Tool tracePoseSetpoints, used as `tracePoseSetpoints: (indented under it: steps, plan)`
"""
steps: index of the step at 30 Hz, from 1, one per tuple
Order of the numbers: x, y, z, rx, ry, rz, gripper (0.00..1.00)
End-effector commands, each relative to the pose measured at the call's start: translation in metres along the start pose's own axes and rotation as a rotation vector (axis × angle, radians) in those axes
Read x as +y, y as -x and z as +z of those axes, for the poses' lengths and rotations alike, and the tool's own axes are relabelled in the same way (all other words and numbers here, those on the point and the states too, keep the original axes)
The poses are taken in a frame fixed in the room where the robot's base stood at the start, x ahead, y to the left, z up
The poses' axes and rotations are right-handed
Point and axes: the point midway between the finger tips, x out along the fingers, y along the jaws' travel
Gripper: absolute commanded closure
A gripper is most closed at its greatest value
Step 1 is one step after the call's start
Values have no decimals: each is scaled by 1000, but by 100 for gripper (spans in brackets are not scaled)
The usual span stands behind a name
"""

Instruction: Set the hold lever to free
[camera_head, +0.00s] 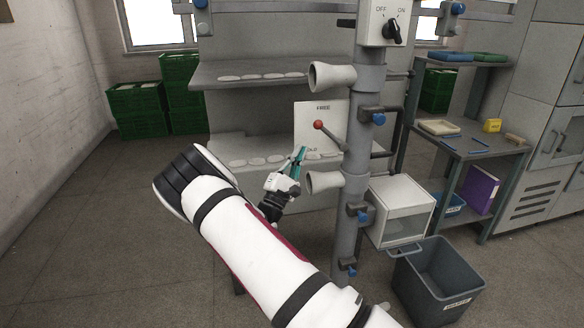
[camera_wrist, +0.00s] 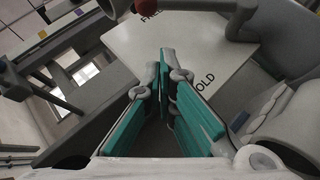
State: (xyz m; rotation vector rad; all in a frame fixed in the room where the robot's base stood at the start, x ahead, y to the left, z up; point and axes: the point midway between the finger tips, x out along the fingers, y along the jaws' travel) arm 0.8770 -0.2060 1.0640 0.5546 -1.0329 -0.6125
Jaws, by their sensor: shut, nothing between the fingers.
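The hold lever has a red ball knob (camera_head: 318,124) on a grey rod that runs down and right towards the post. Behind it is a white plate (camera_head: 304,114) marked FREE at the top and HOLD, partly hidden, at the bottom. The knob appears between the two words; I cannot tell its exact setting. My gripper (camera_head: 301,151) is shut and empty, below and left of the knob, over the plate's lower part. In the wrist view the teal-padded fingers (camera_wrist: 163,68) point at the plate (camera_wrist: 190,40), and the knob (camera_wrist: 147,6) shows at the top edge, apart from them.
A grey post (camera_head: 345,222) with cone-shaped holders (camera_head: 332,76) and blue-knobbed clamps stands just right of the lever. An OFF/ON switch box (camera_head: 384,24) is above. A white box (camera_head: 400,208) and a grey bin (camera_head: 438,280) stand lower right. Floor at left is clear.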

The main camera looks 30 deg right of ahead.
Motion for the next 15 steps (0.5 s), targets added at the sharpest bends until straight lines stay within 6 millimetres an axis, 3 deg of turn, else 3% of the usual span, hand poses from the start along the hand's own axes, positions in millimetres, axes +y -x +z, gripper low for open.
tracePoseSetpoints:
  steps: [3,6,15]
  plan:
    - [0,-24,2,-3,0,0,100]
    - [1,-34,15,-3,1,-1,100]
    - [0,-47,28,0,0,-1,100]
